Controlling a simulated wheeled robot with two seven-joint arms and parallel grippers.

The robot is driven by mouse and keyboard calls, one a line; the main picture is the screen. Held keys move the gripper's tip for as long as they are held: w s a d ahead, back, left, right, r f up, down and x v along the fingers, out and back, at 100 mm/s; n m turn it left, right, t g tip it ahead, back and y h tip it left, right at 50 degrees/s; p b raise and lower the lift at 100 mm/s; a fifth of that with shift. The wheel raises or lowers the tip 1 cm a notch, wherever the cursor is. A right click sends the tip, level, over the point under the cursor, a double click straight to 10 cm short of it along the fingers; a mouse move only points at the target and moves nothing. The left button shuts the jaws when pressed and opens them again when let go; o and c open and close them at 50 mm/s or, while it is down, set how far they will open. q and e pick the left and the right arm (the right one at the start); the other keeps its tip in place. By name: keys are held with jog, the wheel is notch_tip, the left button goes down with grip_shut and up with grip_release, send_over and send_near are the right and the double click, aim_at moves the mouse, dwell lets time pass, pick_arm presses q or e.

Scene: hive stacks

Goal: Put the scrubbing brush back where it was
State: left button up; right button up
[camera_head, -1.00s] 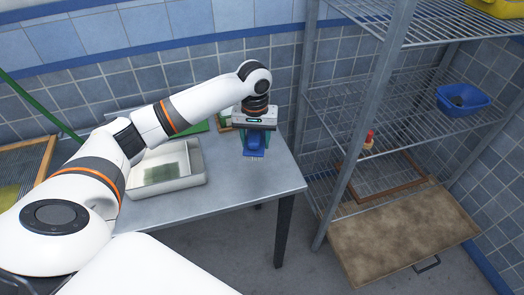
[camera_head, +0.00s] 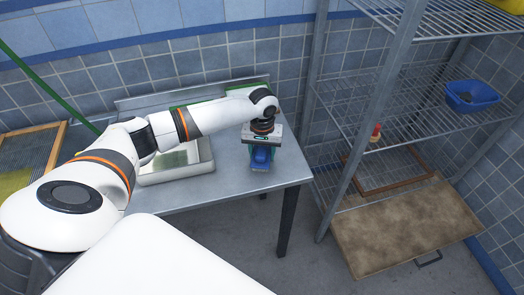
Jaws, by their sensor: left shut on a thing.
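My left gripper (camera_head: 261,154) is over the right end of the metal table (camera_head: 235,180), pointing down. It is shut on a blue object (camera_head: 261,162), which looks like the scrubbing brush. The gripper hides part of the brush. The brush is low at the tabletop; I cannot tell whether it touches it. My right gripper is not in view.
A shallow metal tray (camera_head: 178,175) stands on the table, left of my gripper, partly behind my arm. A brown board (camera_head: 405,228) lies low at the rack.

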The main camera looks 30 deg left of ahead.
pick_arm(q)
jog(key=o, duration=0.9)
jog(key=shift+o, duration=0.2)
notch_tip(320, 180, up, 12)
jog(key=shift+r+b, duration=0.1)
jog(key=shift+b, duration=0.35)
